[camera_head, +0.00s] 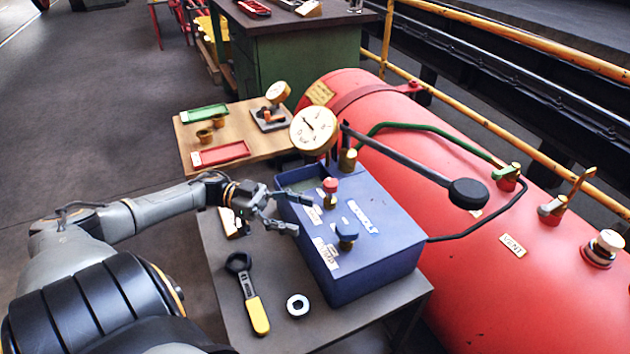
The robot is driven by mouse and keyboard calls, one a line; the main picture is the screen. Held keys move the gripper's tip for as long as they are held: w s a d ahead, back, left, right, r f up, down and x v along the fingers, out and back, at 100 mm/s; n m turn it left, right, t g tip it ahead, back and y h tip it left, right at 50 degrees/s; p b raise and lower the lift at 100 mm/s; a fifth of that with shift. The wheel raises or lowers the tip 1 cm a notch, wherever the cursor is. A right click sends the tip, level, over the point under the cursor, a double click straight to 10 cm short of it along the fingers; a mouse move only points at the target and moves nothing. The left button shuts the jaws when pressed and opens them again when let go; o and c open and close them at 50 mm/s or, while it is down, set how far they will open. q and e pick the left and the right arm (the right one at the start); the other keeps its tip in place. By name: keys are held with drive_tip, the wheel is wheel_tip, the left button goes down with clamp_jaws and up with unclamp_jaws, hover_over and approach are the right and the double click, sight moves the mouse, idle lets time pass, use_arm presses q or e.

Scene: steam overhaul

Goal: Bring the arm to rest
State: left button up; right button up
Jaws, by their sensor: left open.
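My left arm (150,208) comes in from the left and reaches over the near grey table (375,318). Its left gripper (288,211) is open and empty, at the left side of the blue box (375,265). The fingers overlap the box's near left edge in the picture; I cannot tell whether they touch it. My right gripper is not in view.
A gauge (314,129) and a lever (410,160) rise above the box. A red tank (470,270) stands right. A wooden table (180,140) with trays is behind.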

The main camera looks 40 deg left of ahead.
use_arm(q)
drive_tip(key=shift+s+a, duration=0.1)
drive_tip(key=shift+a, duration=0.15)
idle(0.4)
